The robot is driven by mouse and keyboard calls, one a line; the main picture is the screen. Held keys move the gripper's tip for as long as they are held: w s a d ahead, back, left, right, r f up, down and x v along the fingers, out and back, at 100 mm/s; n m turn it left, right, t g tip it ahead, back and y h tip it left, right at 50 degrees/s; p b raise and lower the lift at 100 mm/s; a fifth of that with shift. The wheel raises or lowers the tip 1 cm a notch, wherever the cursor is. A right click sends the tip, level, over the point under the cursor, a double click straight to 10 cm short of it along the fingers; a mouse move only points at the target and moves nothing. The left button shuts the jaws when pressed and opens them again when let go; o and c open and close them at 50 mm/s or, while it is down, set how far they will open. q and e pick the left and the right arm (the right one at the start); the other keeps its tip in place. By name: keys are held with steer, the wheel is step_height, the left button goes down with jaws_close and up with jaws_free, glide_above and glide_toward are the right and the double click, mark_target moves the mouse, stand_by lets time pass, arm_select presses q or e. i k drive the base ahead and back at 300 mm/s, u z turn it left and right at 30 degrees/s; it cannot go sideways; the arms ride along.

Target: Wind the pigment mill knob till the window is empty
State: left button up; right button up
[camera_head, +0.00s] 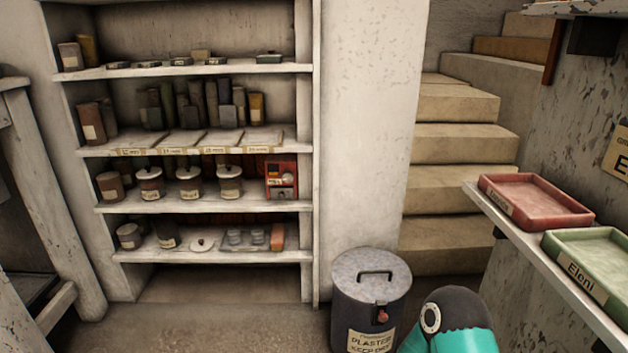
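A small red box (281,180), which looks like the pigment mill, stands at the right end of the third shelf down. Its front has a pale panel and a small round part that may be the knob. It is too small to tell the window or what shows in it. Neither of my grippers is in view. A teal and dark part of my own arm shows at the bottom right, well apart from the red box.
Lidded jars (230,181) stand left of the red box. A lidded grey plaster bin (371,297) stands on the floor right of the shelving (205,256). Stairs (455,144) rise behind. A red tray (537,201) and a green tray (594,262) sit on a right-hand ledge.

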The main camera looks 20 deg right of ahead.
mark_target(288, 177)
steer(key=z, duration=0.1)
steer(key=i, duration=1)
steer(key=u, duration=0.05)
